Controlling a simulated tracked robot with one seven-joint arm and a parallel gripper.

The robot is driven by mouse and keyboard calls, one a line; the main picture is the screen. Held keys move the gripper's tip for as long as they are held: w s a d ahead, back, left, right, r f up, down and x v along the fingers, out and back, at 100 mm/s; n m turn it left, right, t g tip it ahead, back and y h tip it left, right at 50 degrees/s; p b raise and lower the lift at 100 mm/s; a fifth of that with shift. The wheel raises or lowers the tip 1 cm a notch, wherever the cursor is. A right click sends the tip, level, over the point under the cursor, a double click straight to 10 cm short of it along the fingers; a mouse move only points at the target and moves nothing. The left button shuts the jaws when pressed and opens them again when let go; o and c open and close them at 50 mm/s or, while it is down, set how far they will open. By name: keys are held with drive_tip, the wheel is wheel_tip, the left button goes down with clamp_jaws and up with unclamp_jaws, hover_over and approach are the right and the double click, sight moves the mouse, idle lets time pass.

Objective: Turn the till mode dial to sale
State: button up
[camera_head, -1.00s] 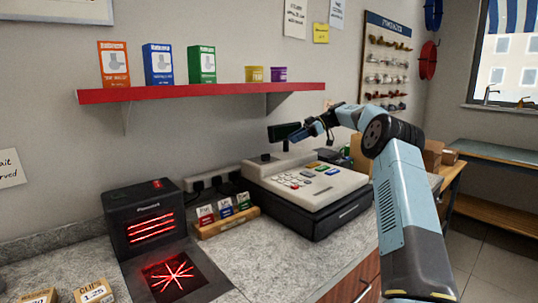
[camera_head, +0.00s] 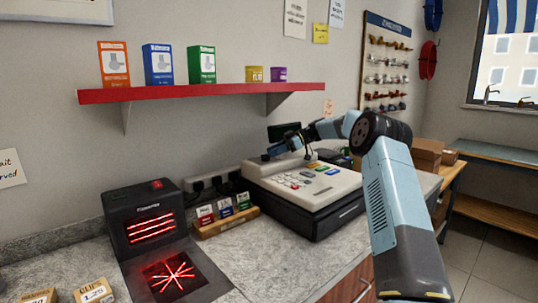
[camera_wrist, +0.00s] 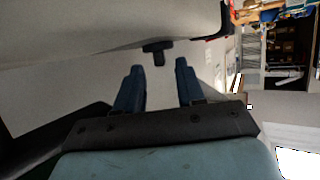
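The till (camera_head: 300,188) is a cream and black cash register on the counter, with coloured keys on its sloped top. The mode dial (camera_head: 265,157) is a small dark knob at the till's back left. In the wrist view a dark T-shaped knob (camera_wrist: 157,48), which looks like the dial, stands on a pale surface just beyond the fingertips. My gripper (camera_head: 274,152) is close to the dial in the head view. In the wrist view my gripper (camera_wrist: 157,80) has its two blue fingers apart, with nothing between them. The dial's markings are not readable.
A dark display (camera_head: 284,133) stands behind my gripper. A red shelf (camera_head: 200,92) with boxes hangs above the counter. A black scanner (camera_head: 145,215) and a wooden card holder (camera_head: 228,222) stand left of the till.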

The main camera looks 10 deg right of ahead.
sight(268, 159)
drive_tip(key=shift+x, duration=1.35)
drive_tip(key=c, duration=0.6)
drive_tip(key=shift+d, duration=0.1)
drive_tip(key=shift+c, duration=0.2)
drive_tip(key=shift+m+t, duration=0.4)
drive_tip(key=shift+t, duration=0.1)
drive_tip(key=shift+s+m+t, duration=0.15)
drive_tip(key=shift+m+t, duration=0.55)
drive_tip(key=shift+t, duration=0.1)
drive_tip(key=m+t, duration=0.1)
drive_tip(key=t, duration=0.1)
drive_tip(key=m+t+h, duration=0.1)
drive_tip(key=m, duration=0.1)
drive_tip(key=shift+s+t, duration=0.25)
drive_tip(key=shift+t, duration=0.15)
drive_tip(key=shift+s+a+m+t+h, duration=0.1)
drive_tip(key=shift+a+m+t+h, duration=0.05)
drive_tip(key=shift+m+t+h, duration=1.1)
drive_tip(key=shift+s+a+m+t+h, duration=0.15)
drive_tip(key=shift+m+t+h, duration=0.8)
drive_tip(key=shift+m+t, duration=0.6)
drive_tip(key=shift+m+h, duration=0.4)
drive_tip(key=shift+m, duration=0.3)
